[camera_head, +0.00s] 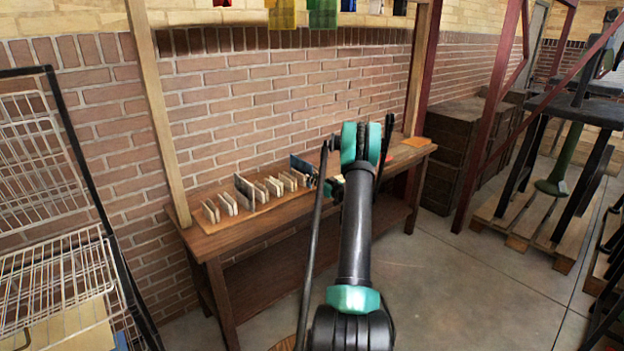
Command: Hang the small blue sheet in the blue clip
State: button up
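A small blue flat piece (302,166) stands tilted at the right end of a row of upright slats on the wooden bench, left of my arm. It may be the small blue sheet. My arm rises through the middle over the bench. My gripper is mostly hidden behind the arm near the blue piece; its fingers cannot be made out.
A yellow sheet (282,14) and a green sheet (323,14) hang above the bench (262,236). An orange flat piece (417,142) lies at its right end. Wooden posts (158,110) frame it. A wire rack (60,270) stands left; open floor (450,290) lies right.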

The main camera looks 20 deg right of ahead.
jog(key=shift+w, duration=0.1)
jog(key=shift+c, duration=0.9)
grip_shut()
jog(key=shift+r, duration=0.1)
notch_tip(320, 180, up, 7)
jog(key=shift+r, duration=0.15)
jog(key=v, duration=0.7)
dwell(0.3)
dwell(0.4)
